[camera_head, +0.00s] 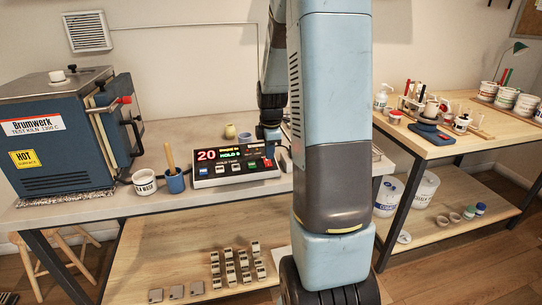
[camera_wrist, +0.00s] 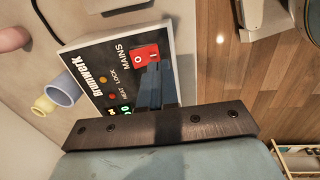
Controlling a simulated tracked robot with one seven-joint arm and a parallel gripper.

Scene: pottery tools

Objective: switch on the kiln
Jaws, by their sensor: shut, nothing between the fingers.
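The kiln (camera_head: 62,135) is a blue box marked Brumwerk at the left of the workbench, with its door shut. Its controller (camera_head: 237,170) is a white-edged box to the right of it, with a lit red "20" and green text. In the wrist view the controller face (camera_wrist: 95,60) shows a red rocker switch (camera_wrist: 145,53) labelled MAINS, with small lamps beside the HEAT and LOCK labels. My gripper (camera_wrist: 152,72) is shut and empty, its fingertips overlapping the edge of the red switch. I cannot tell whether they touch it. In the head view my arm partly hides the gripper.
A white mug (camera_head: 145,182) and a blue mug (camera_head: 175,182) with a wooden handle stand left of the controller. Small pots (camera_head: 230,131) stand behind it. A second table (camera_head: 460,145) at the right holds jars and tools. Small blocks lie on the lower shelf.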

